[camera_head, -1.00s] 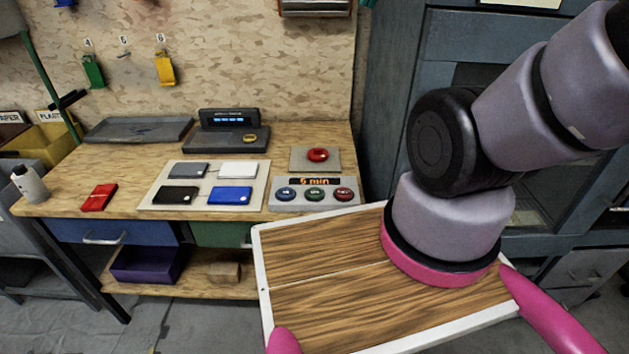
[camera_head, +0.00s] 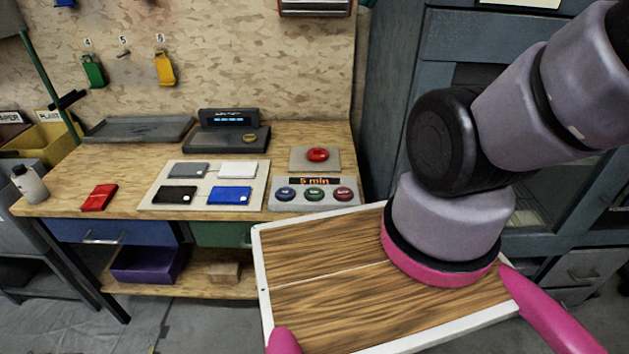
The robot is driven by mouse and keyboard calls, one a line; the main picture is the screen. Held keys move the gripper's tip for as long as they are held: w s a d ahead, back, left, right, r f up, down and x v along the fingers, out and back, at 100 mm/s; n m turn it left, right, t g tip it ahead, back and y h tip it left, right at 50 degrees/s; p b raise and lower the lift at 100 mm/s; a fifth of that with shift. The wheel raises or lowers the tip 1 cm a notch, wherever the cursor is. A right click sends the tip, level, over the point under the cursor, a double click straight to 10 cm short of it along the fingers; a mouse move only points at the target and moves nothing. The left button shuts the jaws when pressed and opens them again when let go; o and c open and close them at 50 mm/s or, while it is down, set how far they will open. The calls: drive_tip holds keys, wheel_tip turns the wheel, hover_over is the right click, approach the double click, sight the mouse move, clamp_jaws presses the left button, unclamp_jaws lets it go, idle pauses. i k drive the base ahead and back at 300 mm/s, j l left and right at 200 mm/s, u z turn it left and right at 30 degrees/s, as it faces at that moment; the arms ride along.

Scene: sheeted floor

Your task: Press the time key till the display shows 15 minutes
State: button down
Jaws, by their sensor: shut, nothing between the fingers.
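A grey control panel (camera_head: 343,204) lies near the front right of the workbench. Its small display (camera_head: 314,181) shows orange text that reads 5 min. Below the display sit three round keys in a row: a blue key (camera_head: 286,194), a green key (camera_head: 315,194) and a dark red key (camera_head: 343,194). Their labels are too small to read, so I cannot tell which is the time key. My gripper is out of view. My arm rises from its base and leaves the picture at the upper right.
A red button (camera_head: 317,154) on a plate stands behind the panel. A white board (camera_head: 258,197) with several coloured boxes lies left of it. A black device (camera_head: 228,140) and a grey tray (camera_head: 139,130) stand at the back. A grey cabinet (camera_head: 390,90) stands to the right.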

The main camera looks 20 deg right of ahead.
sight(286, 193)
drive_tip(key=k+l+u, duration=0.25)
drive_tip(key=u, duration=0.15)
drive_tip(key=k+l+u, duration=0.4)
drive_tip(key=k+u, duration=0.4)
drive_tip(key=i+l, duration=0.05)
drive_tip(key=i, duration=0.05)
